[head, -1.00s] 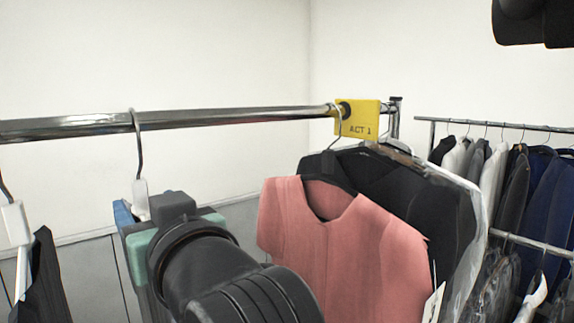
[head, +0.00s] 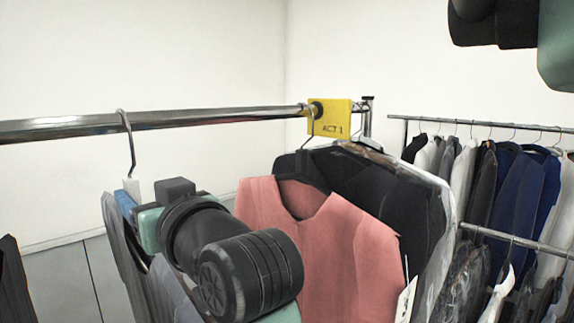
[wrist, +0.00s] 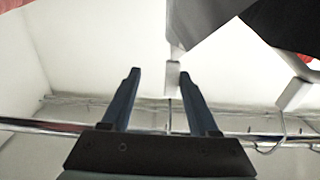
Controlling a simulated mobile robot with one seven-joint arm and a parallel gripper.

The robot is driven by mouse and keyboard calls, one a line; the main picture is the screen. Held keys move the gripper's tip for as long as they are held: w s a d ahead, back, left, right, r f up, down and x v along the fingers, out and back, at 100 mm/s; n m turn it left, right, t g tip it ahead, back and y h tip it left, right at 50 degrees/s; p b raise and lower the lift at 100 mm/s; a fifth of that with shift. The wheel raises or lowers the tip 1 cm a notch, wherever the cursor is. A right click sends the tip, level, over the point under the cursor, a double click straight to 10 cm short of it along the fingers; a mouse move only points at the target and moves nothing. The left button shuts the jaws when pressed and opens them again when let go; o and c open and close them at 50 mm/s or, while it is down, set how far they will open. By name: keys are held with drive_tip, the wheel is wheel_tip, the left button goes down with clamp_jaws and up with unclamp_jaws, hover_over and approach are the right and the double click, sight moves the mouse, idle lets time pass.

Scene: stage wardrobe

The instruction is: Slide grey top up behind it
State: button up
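The grey top (head: 120,255) hangs from the rail on a hanger with a white neck block (head: 133,189), left of the pink top (head: 325,245). My arm hides much of it. My gripper (wrist: 160,73) is at that hanger's neck. One blue finger also shows beside the block in the head view (head: 126,205). Grey fabric (wrist: 208,22) hangs just beyond the fingertips. The pink top is farther along, in front of dark garments.
The chrome rail (head: 220,119) is bare between the two hooks. A yellow ACT 1 tag (head: 330,118) is near its far end. A dark garment (head: 12,285) hangs at far left. Another full rack (head: 490,125) stands at right.

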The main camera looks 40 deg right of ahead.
drive_tip(key=d, duration=2.3)
drive_tip(key=shift+d, duration=0.35)
idle(0.4)
drive_tip(key=shift+a, duration=0.1)
drive_tip(key=s+a+b, duration=0.1)
drive_tip(key=s+b, duration=0.4)
drive_tip(key=s, duration=0.8)
idle(0.5)
